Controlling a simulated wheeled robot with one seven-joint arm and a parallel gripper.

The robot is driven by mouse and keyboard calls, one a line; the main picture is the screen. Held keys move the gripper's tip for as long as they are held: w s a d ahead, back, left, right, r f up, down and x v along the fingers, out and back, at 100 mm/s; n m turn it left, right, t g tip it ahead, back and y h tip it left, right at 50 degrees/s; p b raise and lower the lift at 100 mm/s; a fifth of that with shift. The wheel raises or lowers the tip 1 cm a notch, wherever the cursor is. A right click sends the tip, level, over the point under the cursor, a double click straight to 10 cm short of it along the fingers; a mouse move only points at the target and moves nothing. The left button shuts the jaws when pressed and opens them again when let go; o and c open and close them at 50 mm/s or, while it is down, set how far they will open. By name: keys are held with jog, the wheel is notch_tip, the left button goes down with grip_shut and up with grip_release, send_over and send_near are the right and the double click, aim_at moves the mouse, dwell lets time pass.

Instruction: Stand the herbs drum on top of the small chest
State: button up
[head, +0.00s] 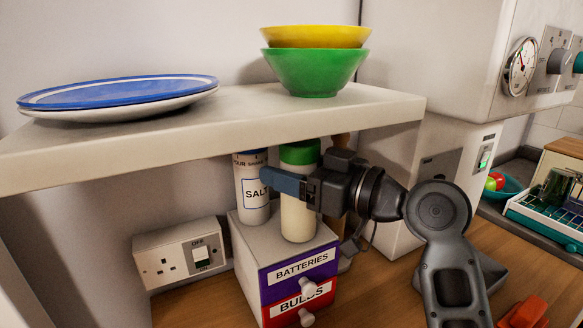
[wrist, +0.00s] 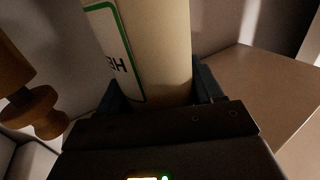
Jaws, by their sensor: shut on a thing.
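The herbs drum (head: 297,215) is cream with a green cap and stands upright over the top of the small chest (head: 246,240). Its base looks to be at the chest top, but I cannot tell for sure whether it touches. My gripper (head: 283,183) reaches in from the right, under the shelf, and is shut around the drum's body. In the wrist view the drum (wrist: 155,45) sits between the fingers, with part of its green-edged label showing "HE". The chest has a purple drawer marked BATTERIES and a red one marked BULBS.
A white salt drum (head: 254,205) stands on the chest, just left of the herbs drum. The shelf (head: 220,118), with plates and bowls, is close above. A turned wooden object (wrist: 35,105) is near the gripper. A socket (head: 182,255) is on the wall at left.

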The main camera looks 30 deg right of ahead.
jog(key=shift+f, duration=0.15)
jog(key=o, duration=1.2)
jog(key=shift+r, duration=0.35)
jog(key=v, duration=0.4)
jog(key=b+v, duration=0.1)
jog(key=v, duration=0.3)
jog(key=b+v, duration=0.1)
jog(key=v, duration=0.3)
jog(key=shift+f, duration=0.25)
